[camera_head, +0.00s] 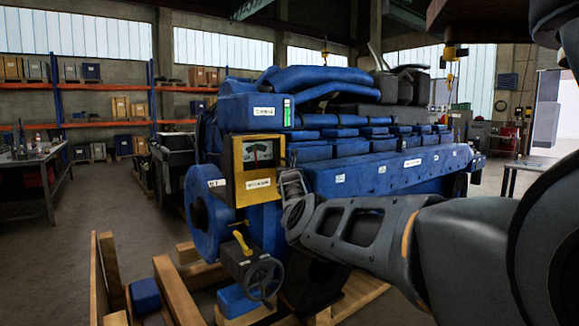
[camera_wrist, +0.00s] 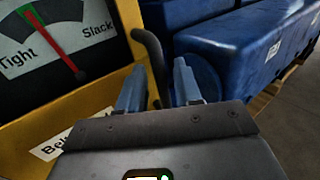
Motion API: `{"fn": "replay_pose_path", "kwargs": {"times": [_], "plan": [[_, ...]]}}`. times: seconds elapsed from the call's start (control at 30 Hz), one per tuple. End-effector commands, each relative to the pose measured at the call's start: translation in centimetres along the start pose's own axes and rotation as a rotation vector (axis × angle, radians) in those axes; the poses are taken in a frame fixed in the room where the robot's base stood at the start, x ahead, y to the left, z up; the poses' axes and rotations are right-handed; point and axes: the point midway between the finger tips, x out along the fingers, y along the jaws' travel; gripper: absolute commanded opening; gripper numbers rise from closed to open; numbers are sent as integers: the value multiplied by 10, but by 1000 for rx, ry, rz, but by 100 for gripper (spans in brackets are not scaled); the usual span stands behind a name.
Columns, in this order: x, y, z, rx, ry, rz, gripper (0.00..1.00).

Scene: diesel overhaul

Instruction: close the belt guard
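A yellow panel (camera_head: 239,187) on the front of the blue engine frames a dial. In the wrist view the yellow panel (camera_wrist: 120,80) fills the left side, its dial (camera_wrist: 62,42) reads "Tight" and "Slack", and its label (camera_wrist: 60,140) begins with "Bel". I cannot tell for sure whether this panel is the belt guard. A dark bent handle (camera_wrist: 152,48) stands at its right edge. My gripper (camera_wrist: 160,78) is open, with the handle between its two fingers and a gap to the right finger. In the head view my gripper (camera_head: 290,186) is right beside the panel's right side.
The blue engine (camera_head: 385,172) stands on a wooden pallet frame (camera_head: 175,290). A handwheel (camera_head: 264,278) and a yellow lever (camera_head: 242,243) sit below the panel. A workbench (camera_head: 45,165) stands far left, with open floor (camera_head: 90,215) before it.

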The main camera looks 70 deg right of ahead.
Motion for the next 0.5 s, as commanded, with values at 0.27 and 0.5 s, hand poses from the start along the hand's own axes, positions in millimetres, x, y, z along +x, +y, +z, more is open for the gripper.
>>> {"fn": "replay_pose_path", "kwargs": {"times": [0.27,0.5], "plan": [[-17,-6,1,-10,2,-5,34],[-40,-2,-1,-3,1,1,34]]}}
